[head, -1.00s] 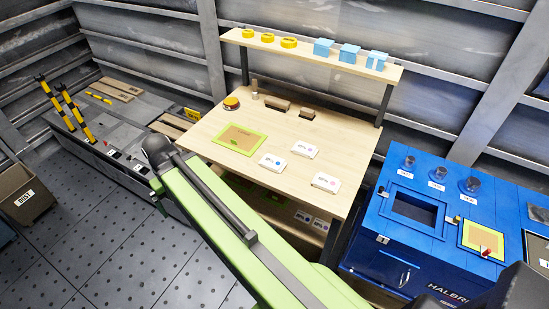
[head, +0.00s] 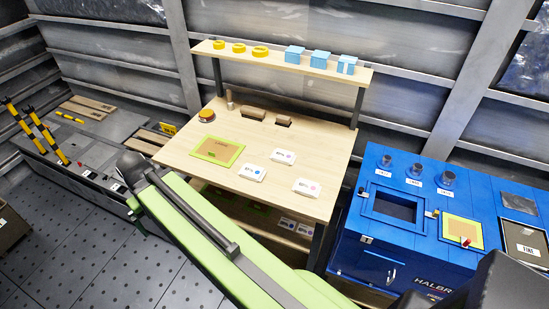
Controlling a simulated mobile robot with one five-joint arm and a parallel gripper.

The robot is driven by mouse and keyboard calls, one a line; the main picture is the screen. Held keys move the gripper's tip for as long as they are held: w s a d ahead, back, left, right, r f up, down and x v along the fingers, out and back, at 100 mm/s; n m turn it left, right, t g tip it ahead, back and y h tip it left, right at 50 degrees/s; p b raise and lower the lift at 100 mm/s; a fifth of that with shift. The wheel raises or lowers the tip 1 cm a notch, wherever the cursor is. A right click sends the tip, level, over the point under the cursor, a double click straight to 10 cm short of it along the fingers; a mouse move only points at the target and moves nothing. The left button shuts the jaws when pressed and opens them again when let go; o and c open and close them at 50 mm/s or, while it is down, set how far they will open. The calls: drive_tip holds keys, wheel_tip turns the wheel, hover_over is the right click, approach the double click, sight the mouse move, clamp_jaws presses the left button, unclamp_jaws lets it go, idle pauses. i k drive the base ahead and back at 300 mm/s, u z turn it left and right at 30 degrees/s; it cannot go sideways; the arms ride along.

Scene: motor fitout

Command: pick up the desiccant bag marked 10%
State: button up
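Three white desiccant bags lie flat on the wooden bench top: one with a pinkish dot at the back (head: 283,156), one with a blue dot at the left (head: 252,173), and one with a pinkish dot at the front right (head: 306,187). Their printed marks are too small to read surely, so I cannot tell which is marked 10%. More white packets (head: 287,223) lie on the shelf below the bench top. My green arm crosses the lower middle of the view, in front of the bench. My gripper is not in view.
The bench (head: 190,155) also holds a green-edged mat (head: 217,150), an orange-topped button (head: 207,115) and brown blocks (head: 253,113). A raised shelf (head: 270,58) carries yellow rings and blue boxes. A blue cabinet (head: 375,240) stands at the right. Open floor (head: 60,265) lies at left.

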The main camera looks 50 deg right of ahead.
sight(252, 173)
drive_tip(key=u, duration=1.25)
drive_tip(key=k, duration=0.8)
drive_tip(key=z, duration=0.6)
drive_tip(key=i, duration=1)
drive_tip(key=z, duration=0.05)
